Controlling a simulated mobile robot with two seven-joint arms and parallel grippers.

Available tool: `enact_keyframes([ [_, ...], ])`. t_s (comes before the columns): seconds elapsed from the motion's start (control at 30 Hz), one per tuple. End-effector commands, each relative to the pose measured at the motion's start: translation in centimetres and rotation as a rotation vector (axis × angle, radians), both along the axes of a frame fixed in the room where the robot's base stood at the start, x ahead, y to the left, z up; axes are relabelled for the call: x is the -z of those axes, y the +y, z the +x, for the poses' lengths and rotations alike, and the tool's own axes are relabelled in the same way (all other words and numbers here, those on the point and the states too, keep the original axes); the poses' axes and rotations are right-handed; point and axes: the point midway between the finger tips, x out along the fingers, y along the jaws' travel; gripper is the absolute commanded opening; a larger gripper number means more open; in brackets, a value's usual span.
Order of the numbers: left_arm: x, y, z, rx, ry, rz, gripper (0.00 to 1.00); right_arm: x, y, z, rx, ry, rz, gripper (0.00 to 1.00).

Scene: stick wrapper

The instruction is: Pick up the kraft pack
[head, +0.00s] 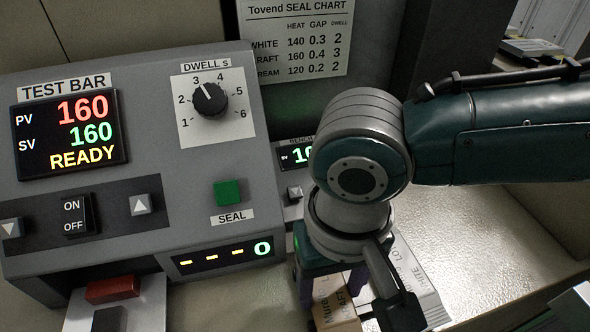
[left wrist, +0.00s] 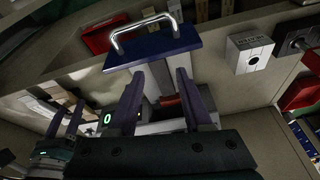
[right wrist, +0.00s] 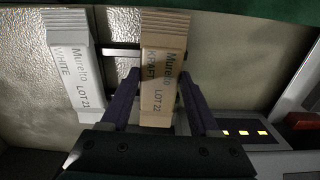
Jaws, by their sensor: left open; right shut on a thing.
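The kraft pack (right wrist: 160,85) is a tan packet printed "Muretto KRAFT LOT 22". In the right wrist view it sits between the purple fingers of my right gripper (right wrist: 163,105), which is shut on it. In the head view part of the kraft pack (head: 338,312) shows below my right wrist, and the rest is hidden by the gripper. My left gripper (left wrist: 162,98) is open with nothing between its fingers, and it is outside the head view.
A white pack (right wrist: 75,75) lies beside the kraft pack on the pale bench. The grey sealer (head: 145,230) reads 160, READY, its dwell knob (head: 210,99) near 3. A seal chart (head: 295,40) hangs behind. A blue panel with a metal handle (left wrist: 148,32) is ahead of my left gripper.

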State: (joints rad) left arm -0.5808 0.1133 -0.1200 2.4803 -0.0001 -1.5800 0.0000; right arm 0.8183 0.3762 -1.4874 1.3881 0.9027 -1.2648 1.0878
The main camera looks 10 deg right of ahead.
Motion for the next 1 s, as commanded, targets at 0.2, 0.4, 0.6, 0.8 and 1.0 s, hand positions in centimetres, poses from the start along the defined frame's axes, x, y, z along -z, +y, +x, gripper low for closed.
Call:
enact_keyframes([
  [0.2,0.0,0.0,0.0,0.000,0.000,0.000,0.50,0.0,0.0,0.0,0.000,0.000,0.000,0.14],
  [0.4,0.0,0.1,0.0,0.003,0.000,0.004,0.50,0.0,0.0,0.0,0.000,0.000,0.000,0.09],
  [0.6,-0.2,0.2,0.0,0.006,0.000,0.009,0.50,-0.6,0.1,0.0,0.000,-0.001,0.002,0.09],
  [0.8,-1.2,0.3,0.0,0.007,-0.001,0.011,0.50,-3.6,0.0,0.1,0.000,-0.003,0.002,0.09],
  [1.0,-2.2,0.3,0.0,0.007,-0.001,0.011,0.50,-8.8,0.0,0.1,-0.001,-0.004,0.003,0.09],
])
